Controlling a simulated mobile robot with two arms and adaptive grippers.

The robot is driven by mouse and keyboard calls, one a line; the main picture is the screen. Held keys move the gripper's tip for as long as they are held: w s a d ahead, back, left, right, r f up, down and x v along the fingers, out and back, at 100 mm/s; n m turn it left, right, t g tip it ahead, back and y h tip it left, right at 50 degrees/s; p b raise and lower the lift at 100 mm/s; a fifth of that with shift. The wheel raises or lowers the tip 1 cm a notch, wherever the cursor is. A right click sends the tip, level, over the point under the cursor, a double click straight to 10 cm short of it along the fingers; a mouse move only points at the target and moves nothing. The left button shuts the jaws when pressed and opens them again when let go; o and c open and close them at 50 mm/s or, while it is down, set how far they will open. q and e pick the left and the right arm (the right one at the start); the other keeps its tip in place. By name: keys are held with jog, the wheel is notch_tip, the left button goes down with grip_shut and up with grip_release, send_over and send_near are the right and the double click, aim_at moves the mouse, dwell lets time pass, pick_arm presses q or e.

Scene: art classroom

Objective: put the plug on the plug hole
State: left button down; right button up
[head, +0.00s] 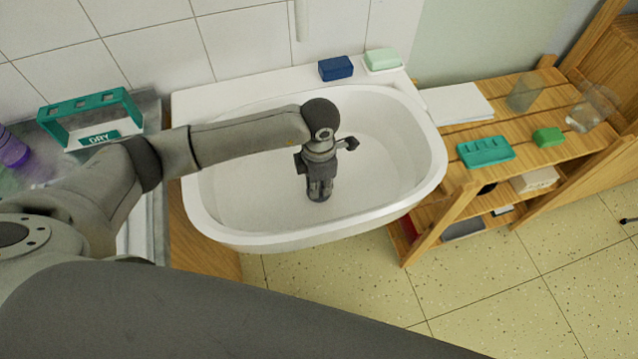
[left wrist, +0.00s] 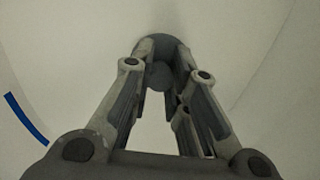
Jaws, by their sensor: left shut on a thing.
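The white sink basin (head: 250,207) stands against the tiled wall. My left gripper (head: 320,193) reaches down into the bowl over its middle, pointing at the bottom. In the left wrist view my left gripper (left wrist: 162,92) is shut on the plug (left wrist: 161,75), a dark grey round piece held between the fingertips. The plug is hidden by the gripper in the head view. The plug hole does not show in either view; the gripper and plug cover part of the bowl's bottom. I cannot tell whether the plug touches the bowl. My right gripper is not in view.
A blue sponge (head: 336,68) and a pale green soap (head: 382,59) lie on the sink's back ledge. A teal rack (head: 91,105) stands at left. A wooden shelf (head: 520,120) at right holds a teal dish (head: 486,151) and glasses. The bowl around my gripper is clear.

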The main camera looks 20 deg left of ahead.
pick_arm(q)
jog(key=shift+f, duration=0.6)
jog(key=c, duration=1.4)
grip_release()
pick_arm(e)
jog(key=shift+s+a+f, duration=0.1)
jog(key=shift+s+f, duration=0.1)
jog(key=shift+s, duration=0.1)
pick_arm(q)
jog(key=shift+r, duration=0.1)
jog(key=shift+r, duration=0.25)
notch_tip(320, 180, up, 12)
jog(key=shift+f+b, duration=0.1)
jog(key=shift+b, duration=0.4)
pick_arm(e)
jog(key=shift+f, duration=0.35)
